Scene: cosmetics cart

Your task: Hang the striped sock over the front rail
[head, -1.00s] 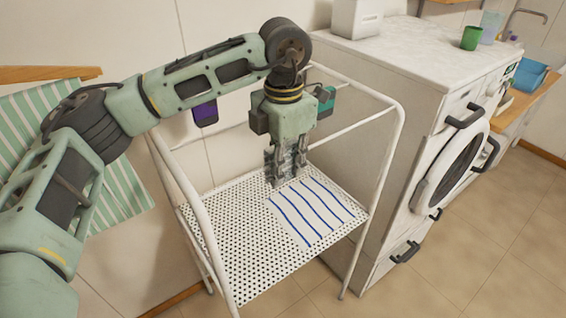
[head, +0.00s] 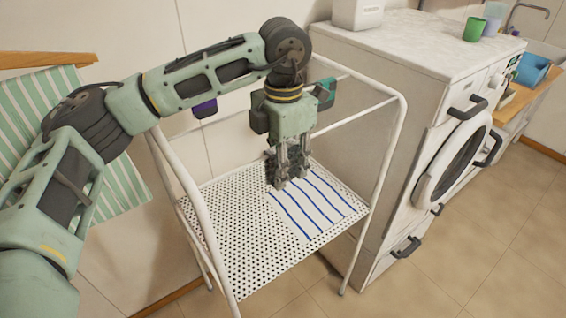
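A white cloth with blue stripes (head: 312,209), which I take for the striped sock, lies flat on the perforated white shelf (head: 225,245) of the cart. My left gripper (head: 290,180) points down over the cloth's far left corner, with its fingertips close to it. Its fingers are apart, and I see no cloth held between them. Whether the tips touch the cloth or shelf is not clear. A white tube rail (head: 362,116) of the cart runs above the shelf, partly hidden behind the gripper. My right gripper is not in view.
A purple item (head: 205,107) and a teal item (head: 326,92) are beside the arm at the rail's height. A green-striped towel (head: 122,200) hangs at left. A white washing machine (head: 385,150) stands close on the cart's right. The shelf's near left part is bare.

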